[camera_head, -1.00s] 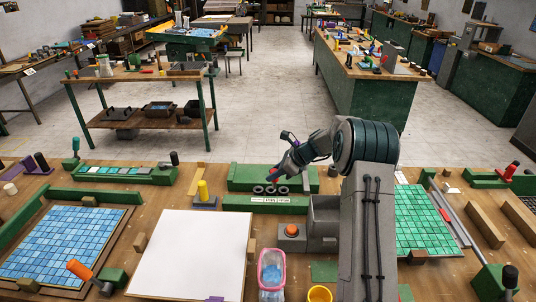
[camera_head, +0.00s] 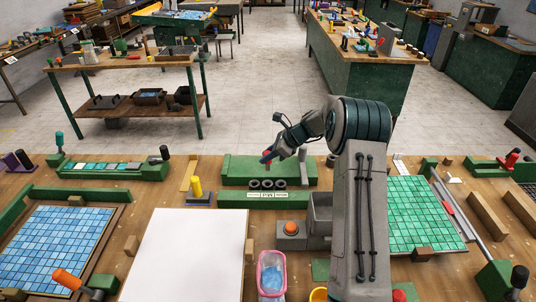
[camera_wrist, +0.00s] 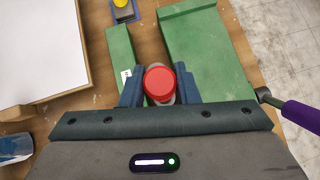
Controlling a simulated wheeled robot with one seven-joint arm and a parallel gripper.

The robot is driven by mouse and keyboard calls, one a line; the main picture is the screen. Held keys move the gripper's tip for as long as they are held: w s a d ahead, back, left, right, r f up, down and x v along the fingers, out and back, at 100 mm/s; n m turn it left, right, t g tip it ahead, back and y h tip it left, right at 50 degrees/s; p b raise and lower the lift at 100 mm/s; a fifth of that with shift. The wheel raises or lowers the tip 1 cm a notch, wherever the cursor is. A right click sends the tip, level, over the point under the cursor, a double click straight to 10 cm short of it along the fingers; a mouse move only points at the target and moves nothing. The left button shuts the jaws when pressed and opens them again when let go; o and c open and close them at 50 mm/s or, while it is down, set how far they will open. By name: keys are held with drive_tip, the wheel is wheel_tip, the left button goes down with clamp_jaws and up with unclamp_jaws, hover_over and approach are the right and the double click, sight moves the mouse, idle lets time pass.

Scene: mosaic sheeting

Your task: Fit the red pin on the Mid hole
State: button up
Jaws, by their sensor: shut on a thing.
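My gripper (camera_wrist: 160,92) is shut on the red pin (camera_wrist: 160,82), whose round red top shows between the two blue fingers in the wrist view. In the head view my gripper (camera_head: 273,155) holds the red pin (camera_head: 266,158) in the air above the green fixture. Three dark ring-shaped holes sit in a row there; the Mid hole (camera_head: 267,184) is the centre one. The pin appears above the row and apart from it. In the wrist view the pin and fingers hide the holes.
A green block (camera_head: 240,168) stands behind the holes, and a green strip with labels (camera_head: 267,195) lies in front. A yellow pin on a small base (camera_head: 196,188) stands to the left. A grey box with an orange button (camera_head: 291,229) and a white board (camera_head: 190,250) are nearer.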

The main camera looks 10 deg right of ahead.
sight(268, 167)
drive_tip(key=shift+f+b, duration=1.5)
drive_tip(key=shift+f, duration=1.15)
drive_tip(key=shift+f, duration=0.2)
drive_tip(key=shift+f+b, duration=1.65)
drive_tip(key=shift+f, duration=0.85)
drive_tip(key=shift+f, duration=0.1)
drive_tip(key=o, duration=1.1)
drive_tip(key=b+v, duration=0.2)
drive_tip(key=v, duration=1.2)
drive_tip(key=shift+b, duration=0.35)
